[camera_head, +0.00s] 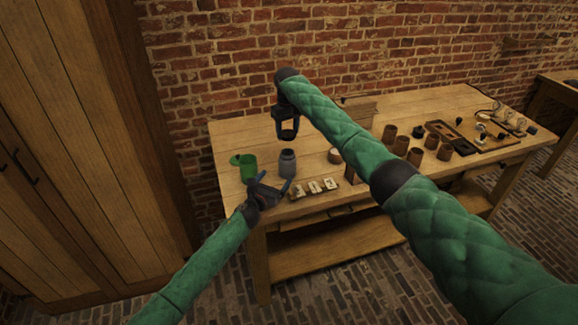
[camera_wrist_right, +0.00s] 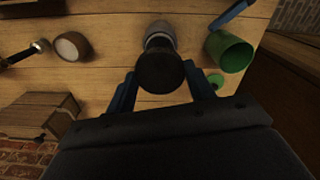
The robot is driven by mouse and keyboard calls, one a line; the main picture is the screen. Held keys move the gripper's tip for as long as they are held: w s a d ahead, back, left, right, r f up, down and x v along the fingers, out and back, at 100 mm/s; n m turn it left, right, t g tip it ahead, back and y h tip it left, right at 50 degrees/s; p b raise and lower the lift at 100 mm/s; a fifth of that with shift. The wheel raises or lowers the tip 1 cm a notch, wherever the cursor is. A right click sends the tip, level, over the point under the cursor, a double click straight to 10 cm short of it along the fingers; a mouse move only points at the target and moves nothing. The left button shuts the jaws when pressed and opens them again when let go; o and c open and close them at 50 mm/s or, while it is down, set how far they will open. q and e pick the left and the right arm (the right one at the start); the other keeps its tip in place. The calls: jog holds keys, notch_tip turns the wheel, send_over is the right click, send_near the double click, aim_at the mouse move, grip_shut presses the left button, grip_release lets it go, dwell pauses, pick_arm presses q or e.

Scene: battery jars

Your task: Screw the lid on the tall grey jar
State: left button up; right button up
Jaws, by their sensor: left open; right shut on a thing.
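The tall grey jar (camera_head: 287,164) stands upright near the left end of the workbench; its grey body also shows in the right wrist view (camera_wrist_right: 161,30), partly hidden behind the lid. A dark round lid (camera_wrist_right: 160,70) is held between the fingers of my right gripper (camera_wrist_right: 160,85). In the head view my right gripper (camera_head: 288,132) hangs above the jar, with a gap between them. My left gripper (camera_head: 274,183) is open, low at the bench's front edge, its blue fingers just in front of the jar and not closed on it.
A green jar (camera_head: 248,170) stands left of the grey jar, with a green lid (camera_head: 235,160) beside it. White-faced blocks (camera_head: 314,188) lie along the front edge. Several brown jars (camera_head: 401,146) and a dark tray (camera_head: 452,138) are farther right. A brick wall is behind.

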aim_at(284, 167)
pick_arm(q)
jog(key=shift+w+d, duration=0.1)
jog(key=shift+w, duration=0.05)
pick_arm(e)
jog(key=shift+f, duration=0.1)
pick_arm(q)
jog(key=x, duration=1)
jog(key=shift+w+f, duration=0.2)
jog(key=shift+f, duration=0.05)
pick_arm(e)
jog(key=shift+w+a+f, duration=0.1)
jog(key=shift+w+f, duration=0.1)
jog(key=shift+w, duration=0.1)
pick_arm(q)
jog(key=shift+x, duration=0.8)
jog(key=c, duration=1.5)
jog(key=shift+o, duration=0.2)
pick_arm(e)
jog(key=shift+s+f, duration=0.1)
jog(key=shift+f, duration=2.35)
